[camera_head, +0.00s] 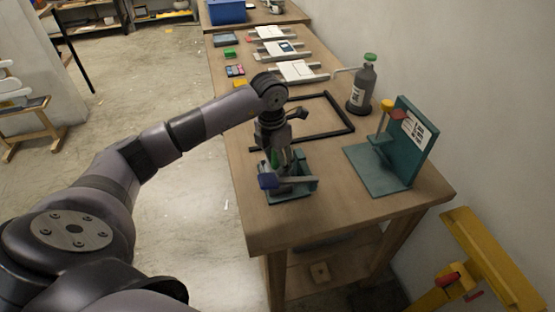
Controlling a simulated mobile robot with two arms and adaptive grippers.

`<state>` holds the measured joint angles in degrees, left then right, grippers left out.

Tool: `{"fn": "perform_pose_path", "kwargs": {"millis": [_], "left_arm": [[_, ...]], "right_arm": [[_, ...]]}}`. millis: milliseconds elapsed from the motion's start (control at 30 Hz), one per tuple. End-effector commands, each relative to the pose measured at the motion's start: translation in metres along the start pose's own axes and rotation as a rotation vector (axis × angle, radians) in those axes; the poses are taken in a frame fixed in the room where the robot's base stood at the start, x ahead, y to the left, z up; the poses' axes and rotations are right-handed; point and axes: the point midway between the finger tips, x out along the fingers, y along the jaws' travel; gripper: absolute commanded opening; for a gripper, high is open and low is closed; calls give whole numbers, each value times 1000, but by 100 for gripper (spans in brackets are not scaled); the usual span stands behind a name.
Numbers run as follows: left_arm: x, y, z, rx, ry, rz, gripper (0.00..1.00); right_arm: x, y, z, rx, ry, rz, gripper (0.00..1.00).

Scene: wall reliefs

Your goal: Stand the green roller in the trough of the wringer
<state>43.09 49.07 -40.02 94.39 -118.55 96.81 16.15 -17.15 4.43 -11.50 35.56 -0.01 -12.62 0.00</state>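My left gripper (277,152) points down over a small teal fixture (302,192) near the table's front left edge. A narrow green piece, seemingly the green roller (274,160), shows upright between its fingers, which look closed on it. The gripper hides most of the roller. My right gripper is out of view.
A teal stand (378,176) with an upright panel and a yellow-topped post is at the right, by the wall. Several small items and white boards (296,71) are farther back.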

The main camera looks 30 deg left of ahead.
Motion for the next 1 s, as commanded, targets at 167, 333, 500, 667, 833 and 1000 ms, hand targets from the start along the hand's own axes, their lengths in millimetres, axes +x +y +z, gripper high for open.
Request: {"fn": "perform_pose_path", "kwargs": {"millis": [167, 333, 500, 667, 833, 1000], "left_arm": [[-20, 1, 0, 1, 2, 3, 42], [-62, 1, 1, 0, -3, 4, 42], [-99, 0, 2, 1, -4, 2, 42], [-121, 0, 2, 0, -3, 2, 42], [-130, 0, 1, 0, -2, 0, 42], [-131, 0, 1, 0, -1, 0, 42]], "right_arm": [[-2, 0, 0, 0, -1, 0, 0], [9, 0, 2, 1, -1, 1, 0], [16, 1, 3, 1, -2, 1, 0], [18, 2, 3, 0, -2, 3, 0], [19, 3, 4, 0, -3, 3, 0], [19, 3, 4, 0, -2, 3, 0]]}}
